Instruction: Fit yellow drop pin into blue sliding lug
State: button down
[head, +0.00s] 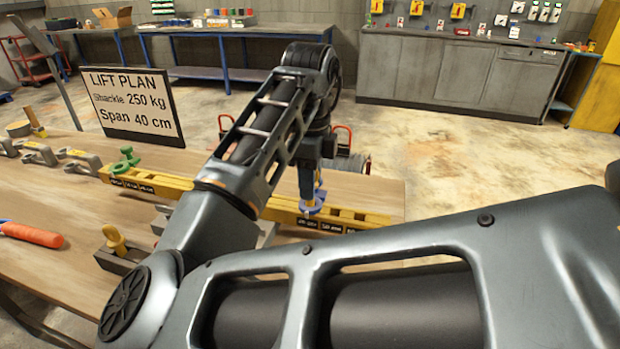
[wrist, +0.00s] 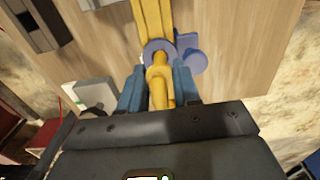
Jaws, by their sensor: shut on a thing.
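My gripper (wrist: 158,88) has blue fingers shut on the yellow drop pin (wrist: 158,73). The pin sits between the fingertips with one end at the ring of the blue sliding lug (wrist: 159,46); I cannot tell how far it is inside the ring. The lug is on the yellow beam (wrist: 152,15). In the head view, my gripper (head: 308,178) points down over the blue lug (head: 311,208), near the right part of the beam (head: 352,213). A bit of the yellow pin (head: 319,193) shows there; the rest is hidden.
A green lug (head: 122,162) stands on the beam's left part. Another yellow pin (head: 115,240) stands in a grey holder at the front. Grey shackles (head: 38,153), an orange-handled tool (head: 35,235) and the LIFT PLAN sign (head: 132,103) are on the wooden table. My arm hides the table's middle.

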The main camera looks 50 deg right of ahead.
jog(key=shift+f+b, duration=0.7)
jog(key=shift+f, duration=0.4)
jog(key=c, duration=0.7)
grip_release()
jog(key=shift+r, duration=0.1)
notch_tip(320, 180, up, 7)
jog(key=shift+f, duration=0.15)
jog(key=shift+r, duration=0.45)
jog(key=shift+a, duration=0.1)
